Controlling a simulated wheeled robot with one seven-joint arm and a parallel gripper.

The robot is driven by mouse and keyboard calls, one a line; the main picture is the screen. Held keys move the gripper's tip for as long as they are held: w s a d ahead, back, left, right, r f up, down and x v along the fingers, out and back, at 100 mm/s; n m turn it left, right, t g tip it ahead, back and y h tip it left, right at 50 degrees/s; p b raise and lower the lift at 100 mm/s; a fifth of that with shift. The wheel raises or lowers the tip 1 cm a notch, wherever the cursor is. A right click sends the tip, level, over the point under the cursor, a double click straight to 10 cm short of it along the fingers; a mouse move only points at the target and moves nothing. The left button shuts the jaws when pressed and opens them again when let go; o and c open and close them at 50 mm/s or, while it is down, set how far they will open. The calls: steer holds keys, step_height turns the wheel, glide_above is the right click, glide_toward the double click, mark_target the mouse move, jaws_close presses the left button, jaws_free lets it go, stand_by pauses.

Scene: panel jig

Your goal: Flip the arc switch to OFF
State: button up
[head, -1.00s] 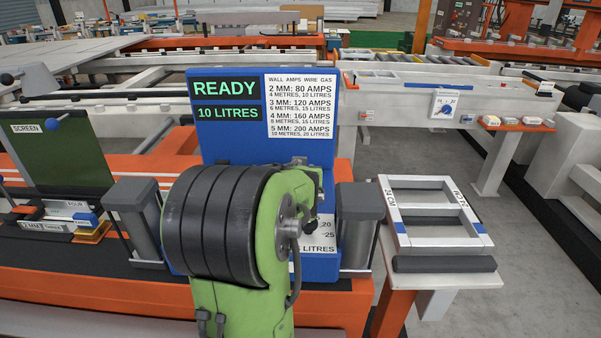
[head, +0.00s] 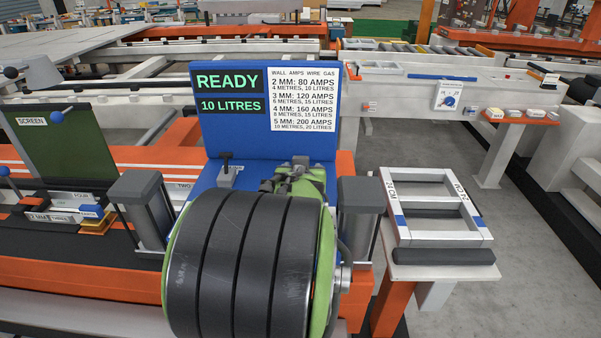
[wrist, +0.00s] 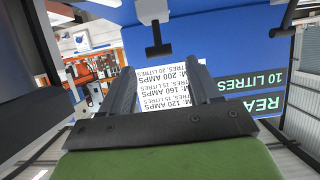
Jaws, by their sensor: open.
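A lever with a black T-shaped handle (head: 226,164) stands upright on a small grey base on the blue console, below the READY display. In the wrist view a dark T-handled lever (wrist: 157,36) rises from a pale base just beyond my fingertips, and another T-handled lever (wrist: 284,24) shows at the upper right. I cannot read a label on either, so I cannot tell which is the arc switch. My gripper (wrist: 162,74) is open and empty, its fingers apart from both levers.
The blue panel (head: 290,145) carries a READY, 10 LITRES display (head: 230,93) and a wall-amps chart (head: 302,98). Grey posts (head: 143,205) stand on both sides of the console. A dark green screen (head: 62,140) is at left, and a white frame (head: 440,235) lies at right.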

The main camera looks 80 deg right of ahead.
steer(key=p+v, duration=0.2)
steer(key=v, duration=0.7)
steer(key=shift+a+r, duration=0.1)
steer(key=shift+a, duration=0.05)
steer(key=w+a+f+n+t+y, duration=0.2)
steer(key=w+a+n+t+y, duration=0.4)
steer(key=w+a, duration=0.85)
steer(key=s+a+f+n+g+y, duration=0.15)
steer(key=a+n+y, duration=0.3)
steer(key=a, duration=0.45)
steer(key=s+a+f+n+g+y, duration=0.1)
steer(key=s+a+n+g+y, duration=0.15)
steer(key=a+n, duration=0.45)
step_height(320, 180, up, 14)
steer(key=a+m+p, duration=0.2)
steer(key=a+p, duration=0.1)
steer(key=p, duration=1.1)
steer(key=shift+t, duration=0.3)
